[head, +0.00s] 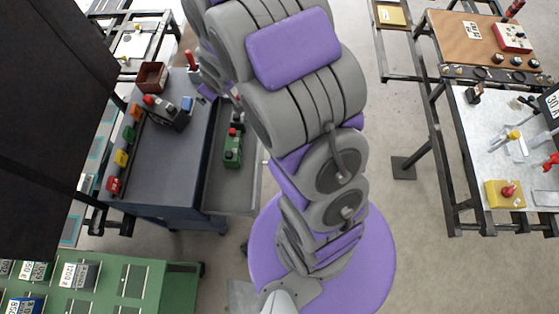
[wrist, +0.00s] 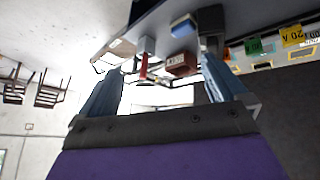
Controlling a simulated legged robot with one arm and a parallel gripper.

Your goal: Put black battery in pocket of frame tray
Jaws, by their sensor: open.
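A green tray-like frame (head: 153,291) with dark rectangular pockets lies at the lower left of the head view. A dark block with a white "1200 g" label (head: 80,275) sits at its left part and looks like the black battery, though I cannot be sure. Green and blue labelled blocks sit beside it. My gripper (wrist: 168,75) shows in the wrist view with its two blue fingers apart and nothing between them. It points towards the dark bench, away from the green frame. The fingers are not visible in the head view.
A dark bench (head: 180,165) stands left of my arm, holding a dark red bin (head: 151,76), a black device with a red knob (head: 165,112) and coloured blocks along its left edge. Workbenches (head: 490,120) stand at the right.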

